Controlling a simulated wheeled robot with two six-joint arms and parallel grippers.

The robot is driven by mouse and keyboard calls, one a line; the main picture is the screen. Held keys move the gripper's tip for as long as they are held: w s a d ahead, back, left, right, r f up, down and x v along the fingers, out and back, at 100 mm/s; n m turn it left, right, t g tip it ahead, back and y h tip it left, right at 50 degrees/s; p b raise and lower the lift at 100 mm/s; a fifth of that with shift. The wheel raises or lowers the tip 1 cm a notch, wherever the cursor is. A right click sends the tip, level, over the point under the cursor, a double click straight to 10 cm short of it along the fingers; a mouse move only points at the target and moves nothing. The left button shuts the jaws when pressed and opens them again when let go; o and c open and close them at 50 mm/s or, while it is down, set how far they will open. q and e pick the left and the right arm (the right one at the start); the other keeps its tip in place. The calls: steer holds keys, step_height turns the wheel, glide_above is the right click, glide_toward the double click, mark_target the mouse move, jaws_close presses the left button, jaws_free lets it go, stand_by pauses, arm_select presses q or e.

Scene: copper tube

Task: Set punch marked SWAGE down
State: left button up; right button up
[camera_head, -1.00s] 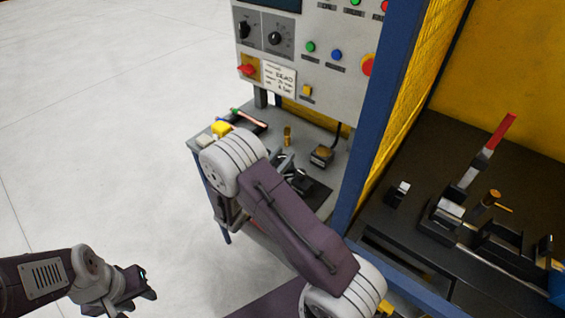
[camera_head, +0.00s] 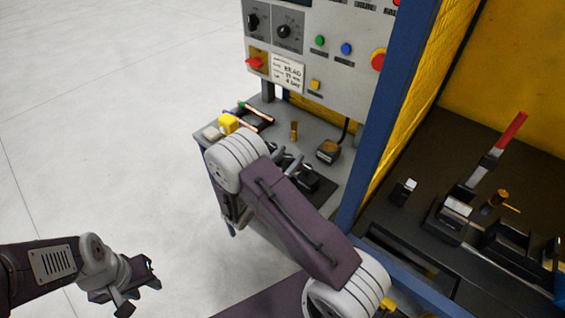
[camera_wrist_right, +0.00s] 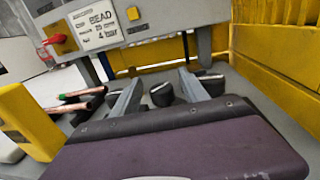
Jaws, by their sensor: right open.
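My right gripper (camera_wrist_right: 160,92) is open, its two grey fingers reaching over the bench in the right wrist view. A short dark cylinder with a pale top edge (camera_wrist_right: 162,94) stands between the fingers, with visible space on each side. A second similar dark cylinder (camera_wrist_right: 212,85) stands just right of the right finger. No SWAGE mark is readable, so I cannot tell which one is the named punch. In the head view my right arm hides much of this spot. My left gripper (camera_head: 143,290) hangs over bare floor at lower left, fingers apart and empty.
A yellow block (camera_wrist_right: 30,118) and copper tubes on dark holders (camera_wrist_right: 75,105) are at the left of the bench. A brass cylinder (camera_head: 294,131) and a dark block (camera_head: 328,151) stand near the control panel (camera_head: 330,55). A blue post (camera_head: 390,110) rises at right.

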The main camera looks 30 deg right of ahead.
steer(key=b+v, duration=0.2)
steer(key=v, duration=1)
steer(key=s+d+f+m+g+y, duration=0.3)
steer(key=s+m+g+y, duration=0.1)
steer(key=s+m+g, duration=0.3)
steer(key=s+d+f+m+g+y, duration=0.25)
steer(key=s+m+g+y, duration=0.25)
steer(key=s+m, duration=0.3)
steer(key=w+a+m+t+y, duration=0.2)
steer(key=a+m+t+y, duration=0.2)
steer(key=m, duration=0.5)
steer(key=a+r+y, duration=0.1)
steer(key=a+y, duration=0.1)
steer(key=y, duration=0.1)
steer(key=shift+a, duration=0.4)
